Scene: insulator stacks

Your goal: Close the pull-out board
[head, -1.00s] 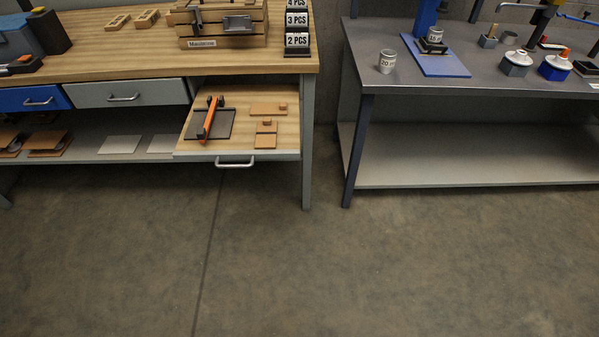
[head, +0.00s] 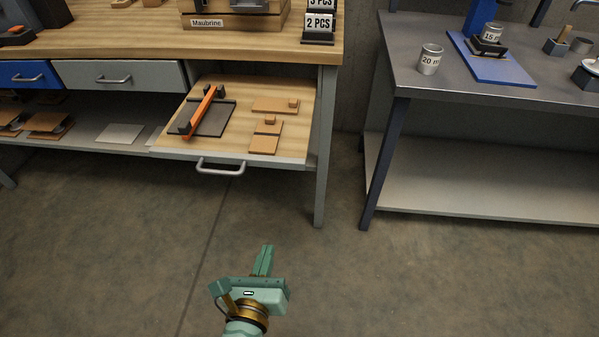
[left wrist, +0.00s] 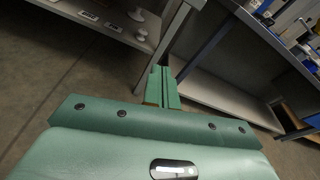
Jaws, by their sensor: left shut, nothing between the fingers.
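The pull-out board (head: 172,140) sticks out from under the wooden workbench top in the head view. It is a light wood panel with a grey front edge and a grey bar handle (head: 221,168). On it lie a dark plate with an orange-armed tool (head: 201,112) and several small brown wooden pieces (head: 275,105). My green left gripper (head: 265,248) is shut and empty, below and in front of the handle, apart from it. Its closed fingers (left wrist: 162,84) also show in the left wrist view. My right gripper is not clearly in view.
Closed drawers, one blue (head: 29,73) and one grey (head: 120,75), sit left of the board. A bench leg (head: 325,150) stands just right of it. A second, dark metal bench (head: 400,75) stands further right. The concrete floor in front is clear.

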